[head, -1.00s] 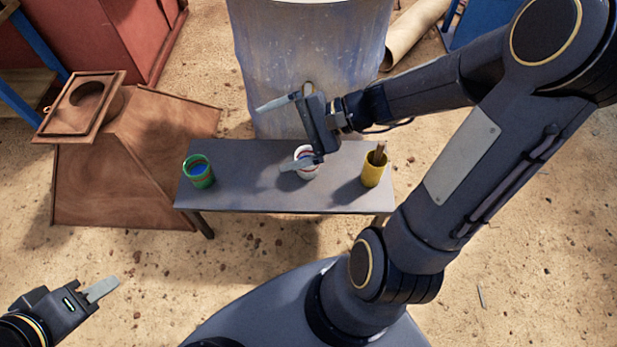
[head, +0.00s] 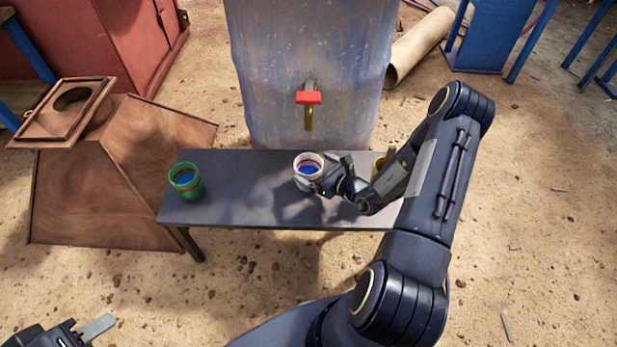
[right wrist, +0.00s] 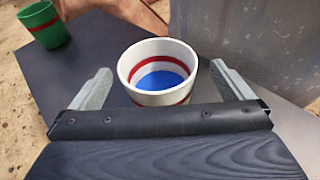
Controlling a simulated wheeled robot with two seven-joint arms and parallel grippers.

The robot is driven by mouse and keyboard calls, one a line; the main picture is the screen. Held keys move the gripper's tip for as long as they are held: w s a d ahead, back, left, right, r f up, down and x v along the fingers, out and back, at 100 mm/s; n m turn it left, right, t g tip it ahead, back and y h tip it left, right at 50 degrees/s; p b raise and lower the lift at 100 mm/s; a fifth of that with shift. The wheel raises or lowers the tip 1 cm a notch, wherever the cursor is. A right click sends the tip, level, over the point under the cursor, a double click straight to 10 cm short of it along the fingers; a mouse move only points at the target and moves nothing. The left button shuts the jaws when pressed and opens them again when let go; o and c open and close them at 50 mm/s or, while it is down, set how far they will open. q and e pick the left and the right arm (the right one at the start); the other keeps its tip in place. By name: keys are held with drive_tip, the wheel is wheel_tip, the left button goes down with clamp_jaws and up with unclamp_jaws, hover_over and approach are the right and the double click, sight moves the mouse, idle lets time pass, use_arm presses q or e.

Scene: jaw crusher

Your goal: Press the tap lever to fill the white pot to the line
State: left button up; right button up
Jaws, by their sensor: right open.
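The white pot (head: 306,168) stands upright on the dark bench below the tap. A red line runs round its inside and blue liquid lies below that line, as the right wrist view shows (right wrist: 160,78). The tap has a red lever (head: 309,98) and a brass spout (head: 309,119) on the front of the drum. My right gripper (right wrist: 168,85) is open, with its fingers on either side of the white pot; I cannot tell whether they touch it. My left gripper (head: 97,328) is at the bottom left, away from the bench; its jaw opening is unclear.
A green pot (head: 187,182) with blue liquid stands at the bench's left. A yellow pot (head: 379,165) is partly hidden behind my right arm. The metal drum (head: 260,70) stands behind the bench (head: 235,205). A brown wooden hopper (head: 100,215) lies left.

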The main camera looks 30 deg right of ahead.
sight(299, 161)
drive_tip(key=x, duration=0.3)
drive_tip(key=shift+w+a+f+b, duration=0.15)
drive_tip(key=shift+a+b, duration=0.05)
drive_tip(key=shift+b, duration=0.15)
